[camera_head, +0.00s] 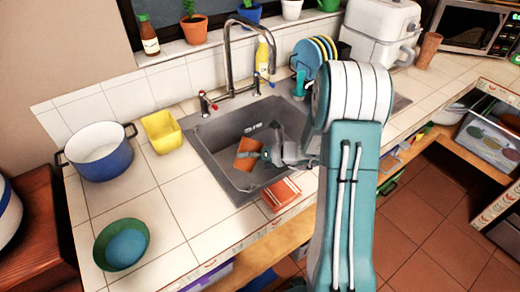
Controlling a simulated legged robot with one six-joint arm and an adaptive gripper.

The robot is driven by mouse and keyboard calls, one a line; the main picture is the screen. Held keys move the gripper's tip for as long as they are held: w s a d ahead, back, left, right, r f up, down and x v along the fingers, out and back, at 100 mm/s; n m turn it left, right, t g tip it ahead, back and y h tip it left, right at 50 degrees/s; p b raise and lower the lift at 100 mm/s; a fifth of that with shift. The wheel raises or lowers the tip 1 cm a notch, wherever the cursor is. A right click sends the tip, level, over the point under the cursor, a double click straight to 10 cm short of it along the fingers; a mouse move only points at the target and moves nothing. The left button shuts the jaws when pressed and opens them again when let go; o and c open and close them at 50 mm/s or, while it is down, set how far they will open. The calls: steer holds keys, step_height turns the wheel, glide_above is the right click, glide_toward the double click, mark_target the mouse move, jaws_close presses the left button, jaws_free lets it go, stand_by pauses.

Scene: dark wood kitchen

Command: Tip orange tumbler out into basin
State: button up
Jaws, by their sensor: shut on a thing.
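The orange tumbler (246,158) is over the grey sink basin (222,141), tilted well away from upright. My gripper (262,154) comes in from the right and is shut on the tumbler. The fingertips are small in this view, and my arm hides the right part of the basin. I cannot see the tumbler's inside or whether anything comes out of it. I cannot tell how far it is above the basin floor.
A tall faucet (228,62) with a red-marked tap (207,103) stands behind the basin. A yellow tub (161,131) and a blue pot (98,151) are to the left. A green bowl (121,244) is front left. An orange striped block (281,193) lies at the basin's front edge.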

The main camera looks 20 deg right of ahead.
mark_target(240, 166)
steer(key=shift+f, duration=0.2)
steer(key=shift+a+r+n+t+h, duration=0.1)
steer(key=shift+r+n+t+h, duration=0.25)
steer(key=shift+n, duration=0.35)
steer(key=a+n+h, duration=0.1)
steer(key=s+r+n+t+h+b, duration=0.1)
steer(key=shift+s+a+r+n, duration=0.15)
steer(key=shift+s+a+n, duration=0.15)
steer(key=shift+a, duration=0.1)
steer(key=shift+s+a+r+n+t+h+b, duration=0.3)
steer(key=shift+a+r+n+b, duration=0.1)
steer(key=shift+n, duration=0.2)
steer(key=shift+s+a+r+n+t+h+b, duration=0.15)
steer(key=shift+a+r+n+t+h+b, duration=0.2)
steer(key=shift+n, duration=0.25)
steer(key=shift+f, duration=0.1)
